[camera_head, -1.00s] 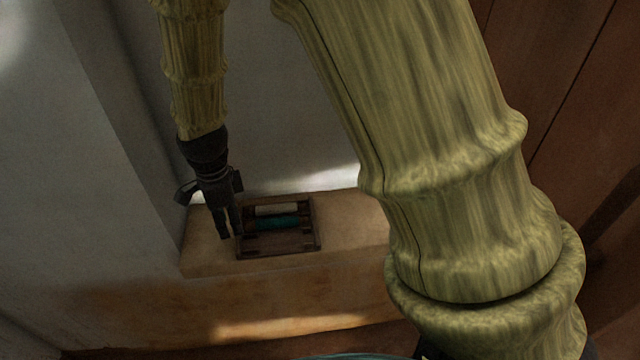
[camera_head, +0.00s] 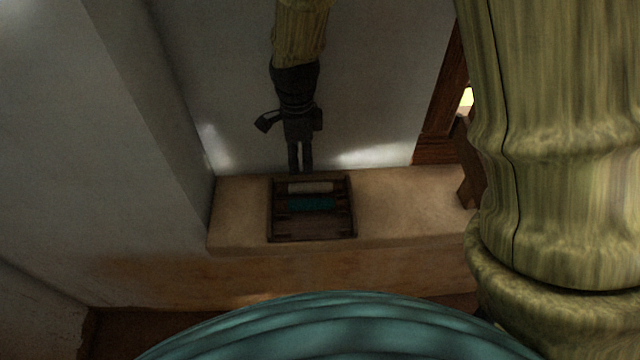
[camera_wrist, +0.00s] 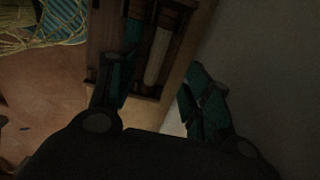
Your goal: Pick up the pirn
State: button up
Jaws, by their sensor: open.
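A dark wooden tray (camera_head: 314,228) sits on the pale ledge and holds two pirns lying side by side. One is wound white (camera_head: 310,187) and lies at the back; the other is wound teal (camera_head: 312,203) and lies in front of it. My gripper (camera_head: 300,170) points down at the tray's back edge, open and empty. In the wrist view, the white pirn (camera_wrist: 158,55) shows between my fingers, and the teal pirn (camera_wrist: 134,35) is partly hidden by the left finger. I cannot tell the height of the fingertips above the tray.
The ledge (camera_head: 410,205) is clear to the right of the tray. A grey wall (camera_head: 370,90) rises close behind it, and another stands at the left. A dark wooden post (camera_head: 440,100) is at the right. A teal rounded thing (camera_head: 330,330) fills the bottom foreground.

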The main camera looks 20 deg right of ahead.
send_over(304, 185)
notch_tip(304, 185, down, 6)
jog(key=shift+w+r, duration=0.15)
jog(key=shift+f, duration=0.3)
jog(key=shift+s+f+p, duration=0.2)
jog(key=shift+f+p, duration=0.15)
jog(key=shift+f, duration=2)
grip_shut()
